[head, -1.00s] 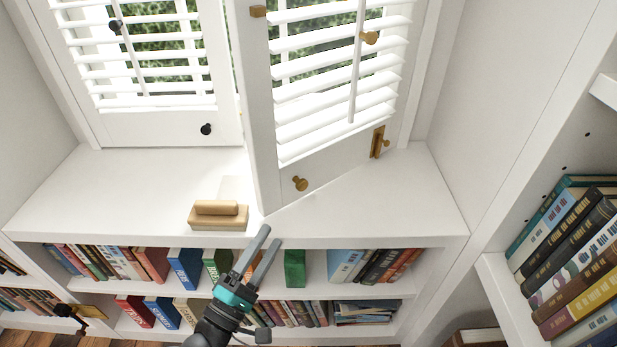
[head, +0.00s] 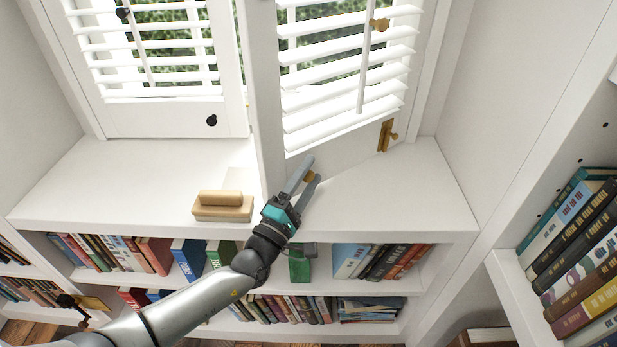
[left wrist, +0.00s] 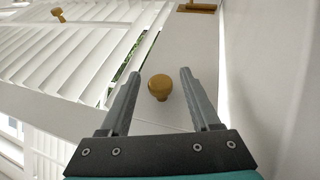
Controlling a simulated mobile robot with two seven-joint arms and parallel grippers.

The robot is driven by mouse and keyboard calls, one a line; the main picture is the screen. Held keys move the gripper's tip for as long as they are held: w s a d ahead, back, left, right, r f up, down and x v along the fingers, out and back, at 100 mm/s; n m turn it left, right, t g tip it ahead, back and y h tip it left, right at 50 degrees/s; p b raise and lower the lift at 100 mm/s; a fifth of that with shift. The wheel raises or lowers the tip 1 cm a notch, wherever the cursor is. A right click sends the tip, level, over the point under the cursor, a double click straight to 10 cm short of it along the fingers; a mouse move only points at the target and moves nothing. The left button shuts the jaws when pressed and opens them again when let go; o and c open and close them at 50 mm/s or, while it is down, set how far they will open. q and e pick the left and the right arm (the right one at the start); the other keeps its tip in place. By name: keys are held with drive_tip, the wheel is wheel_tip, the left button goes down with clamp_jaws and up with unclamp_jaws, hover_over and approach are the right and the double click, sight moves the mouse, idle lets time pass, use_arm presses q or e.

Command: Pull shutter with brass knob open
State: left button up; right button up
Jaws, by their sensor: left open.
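The shutter with brass knobs (head: 345,147) is the right-hand one and stands partly swung out over the white sill. Its lower brass knob (left wrist: 159,87) shows in the left wrist view, between the two fingers and a little ahead of the palm. In the head view this knob (head: 309,176) is mostly hidden by the fingers. My left gripper (head: 306,170) is open, with its fingertips around the knob at the shutter's lower rail; the left wrist view shows the gripper (left wrist: 155,76) with gaps on both sides of the knob. My right gripper is not in view.
The left shutter (head: 170,117) with black knobs is at the window. A wooden brush-like block (head: 222,212) lies on the sill (head: 400,195), left of my gripper. Books (head: 370,262) fill shelves below, and more books (head: 580,250) stand at right. The sill's right part is clear.

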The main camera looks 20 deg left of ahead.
use_arm(q)
clamp_jaws()
idle(0.5)
idle(0.9)
